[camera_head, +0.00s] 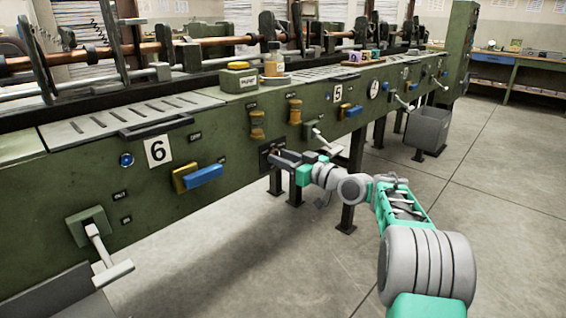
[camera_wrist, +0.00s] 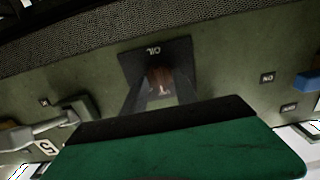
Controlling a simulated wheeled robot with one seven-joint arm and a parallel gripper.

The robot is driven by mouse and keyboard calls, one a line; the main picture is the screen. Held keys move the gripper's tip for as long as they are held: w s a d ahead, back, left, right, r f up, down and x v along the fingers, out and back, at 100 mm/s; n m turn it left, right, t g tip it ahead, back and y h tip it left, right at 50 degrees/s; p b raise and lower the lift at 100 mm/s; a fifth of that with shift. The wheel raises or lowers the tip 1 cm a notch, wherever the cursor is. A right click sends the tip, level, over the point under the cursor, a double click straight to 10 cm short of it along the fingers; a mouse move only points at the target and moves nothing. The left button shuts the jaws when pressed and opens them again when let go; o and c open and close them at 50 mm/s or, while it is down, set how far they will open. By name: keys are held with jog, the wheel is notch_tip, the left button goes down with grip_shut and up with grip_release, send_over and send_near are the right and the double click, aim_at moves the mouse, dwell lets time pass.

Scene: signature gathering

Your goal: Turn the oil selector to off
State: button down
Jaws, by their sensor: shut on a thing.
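The oil selector (camera_wrist: 153,51) is a dark square plate marked OIL, upside down in the wrist view, with a brownish knob (camera_wrist: 160,78) at its middle. In the head view, the selector (camera_head: 264,160) sits on the green machine front, partly hidden by my gripper (camera_head: 277,156). My gripper (camera_wrist: 160,92) also shows in the wrist view, its two dark fingers on either side of the knob. It is shut on the knob. The knob's pointing direction and any off mark cannot be made out.
A white lever (camera_head: 318,137) stands out just right of my gripper. A blue handle (camera_head: 203,176) and another white lever (camera_head: 104,255) stick out to the left. The floor in front is clear.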

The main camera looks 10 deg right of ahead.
jog(key=shift+r, duration=0.15)
jog(key=c, duration=1)
grip_release()
jog(key=shift+o, duration=0.2)
jog(key=p+v, duration=0.2)
jog(key=v, duration=0.5)
jog(key=shift+s+d, duration=0.25)
